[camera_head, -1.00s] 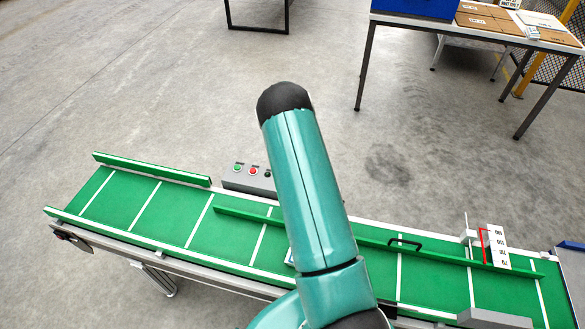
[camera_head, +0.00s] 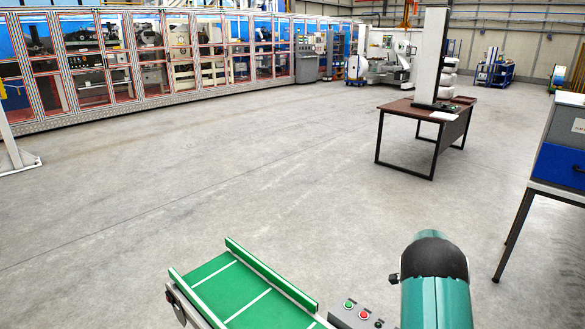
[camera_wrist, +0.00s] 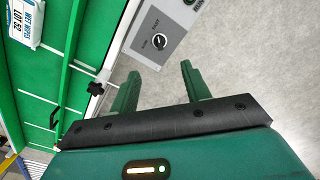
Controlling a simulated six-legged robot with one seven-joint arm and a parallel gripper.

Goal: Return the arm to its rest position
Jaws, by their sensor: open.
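My gripper (camera_wrist: 160,70) is open and empty in the wrist view, its two dark green fingers spread apart. It points toward a grey control panel (camera_wrist: 150,55) with a slow/fast dial, beside the green conveyor belt. I cannot tell its distance from the panel. In the head view my teal arm with its black cap (camera_head: 435,258) rises at the lower right; the gripper is not visible there.
The green conveyor (camera_head: 235,290) runs along the bottom, with a button box (camera_head: 355,315) beside it. A white labelled pack (camera_wrist: 25,20) shows at the wrist view's upper left. A brown table (camera_head: 410,112) and blue-drawer bench (camera_head: 560,165) stand right. Open floor lies beyond.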

